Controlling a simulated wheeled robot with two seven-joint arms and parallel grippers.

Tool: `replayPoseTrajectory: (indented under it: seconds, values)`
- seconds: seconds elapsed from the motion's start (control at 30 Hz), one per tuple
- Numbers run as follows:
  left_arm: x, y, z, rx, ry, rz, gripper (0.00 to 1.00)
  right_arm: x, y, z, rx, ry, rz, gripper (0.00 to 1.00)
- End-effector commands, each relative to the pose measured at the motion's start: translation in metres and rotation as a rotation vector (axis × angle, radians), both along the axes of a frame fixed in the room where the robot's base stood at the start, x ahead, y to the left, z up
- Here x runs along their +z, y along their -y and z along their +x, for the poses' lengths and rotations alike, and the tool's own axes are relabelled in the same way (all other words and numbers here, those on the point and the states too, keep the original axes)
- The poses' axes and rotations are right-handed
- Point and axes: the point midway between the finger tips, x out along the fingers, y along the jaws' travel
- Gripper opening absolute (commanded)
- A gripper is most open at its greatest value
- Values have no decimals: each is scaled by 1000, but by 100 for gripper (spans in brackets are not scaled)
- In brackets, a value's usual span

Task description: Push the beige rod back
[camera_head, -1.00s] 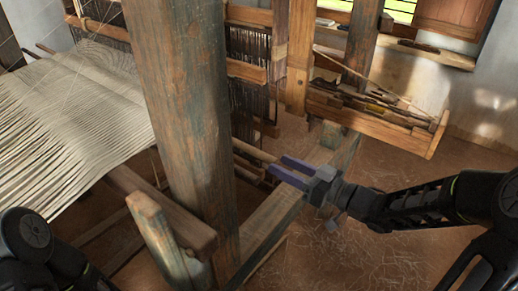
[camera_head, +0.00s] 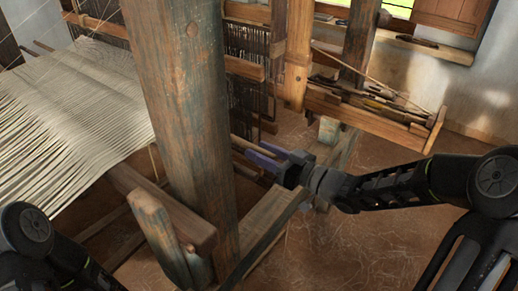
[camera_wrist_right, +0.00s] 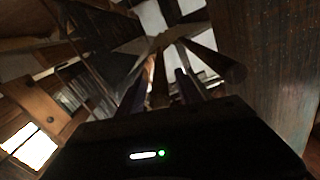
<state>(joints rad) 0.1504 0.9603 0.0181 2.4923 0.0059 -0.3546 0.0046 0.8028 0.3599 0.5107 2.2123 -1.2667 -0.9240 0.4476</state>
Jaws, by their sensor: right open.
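Two wooden rods show right of the thick post. The beige rod (camera_head: 241,143) is the upper one, and its near end meets my right gripper's fingers. The lower rod (camera_head: 245,164) runs below it. My right gripper (camera_head: 260,157), with purple fingers, is open at the rod ends, its fingers pointing toward the loom. In the dark right wrist view, a rod (camera_wrist_right: 159,84) shows between the two fingers and a thicker rod (camera_wrist_right: 215,65) lies to their right. I cannot tell whether the fingers touch a rod. My left gripper is out of view.
The thick wooden post (camera_head: 180,110) stands close to the left of my right gripper and hides part of the loom. A beam (camera_head: 270,220) runs below the gripper. White warp threads (camera_head: 65,110) spread at left. A wooden tool tray (camera_head: 370,118) stands behind.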

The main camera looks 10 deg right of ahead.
Motion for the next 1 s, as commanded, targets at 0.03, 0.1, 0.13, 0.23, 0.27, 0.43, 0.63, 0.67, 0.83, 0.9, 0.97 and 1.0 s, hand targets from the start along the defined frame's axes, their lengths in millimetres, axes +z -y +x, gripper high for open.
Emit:
replayPoseTrajectory:
  seconds: [0.03, 0.1, 0.13, 0.23, 0.27, 0.43, 0.63, 0.67, 0.83, 0.9, 0.97, 1.0]
  values:
    - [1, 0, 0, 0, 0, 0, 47, 1, -3, 4, 2, 0, 2, 41]
    - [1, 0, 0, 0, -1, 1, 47, 0, -6, 7, 1, 0, 0, 41]
    - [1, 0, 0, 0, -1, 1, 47, 0, -6, 7, 0, 0, 0, 41]
    - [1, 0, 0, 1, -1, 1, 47, 0, -7, 8, 0, 1, -1, 41]
    - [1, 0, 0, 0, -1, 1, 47, 0, -7, 8, 0, 1, -1, 41]
    - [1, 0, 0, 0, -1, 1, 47, 0, -6, 8, 0, 1, -1, 37]
    - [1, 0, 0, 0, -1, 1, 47, 0, -6, 8, 0, 1, -1, 21]
    - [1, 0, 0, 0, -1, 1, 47, 0, -6, 8, 0, 1, -1, 19]
    - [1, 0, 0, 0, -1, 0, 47, 0, -6, 8, 0, 1, -1, 5]
    - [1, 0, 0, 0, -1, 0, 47, 0, -6, 8, 0, 1, -1, 0]
    - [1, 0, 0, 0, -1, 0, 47, 0, -6, 8, 0, 1, -1, 0]
    - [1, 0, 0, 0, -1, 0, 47, 0, -6, 8, 0, 1, -1, 0]
